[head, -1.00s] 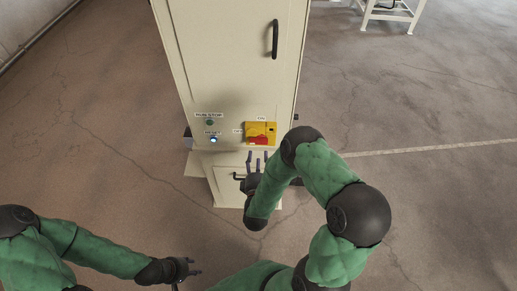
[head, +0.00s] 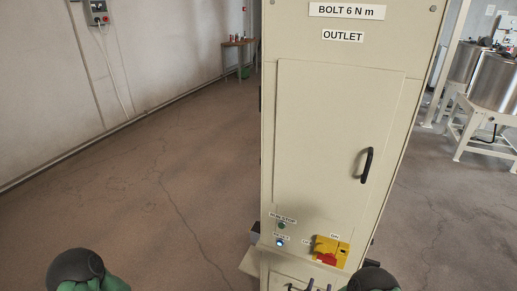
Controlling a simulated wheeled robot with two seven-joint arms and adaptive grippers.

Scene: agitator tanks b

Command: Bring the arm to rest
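The rest of that gripper is cut off. My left arm shows as a dark and green joint (head: 78,270) at the bottom left. My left gripper is out of view.
A tall cream cabinet (head: 330,130) stands close in front, with a black handle (head: 366,165), a yellow and red switch (head: 331,250) and a lit button (head: 281,242). Steel tanks (head: 497,80) stand at the right. The floor at left is clear.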

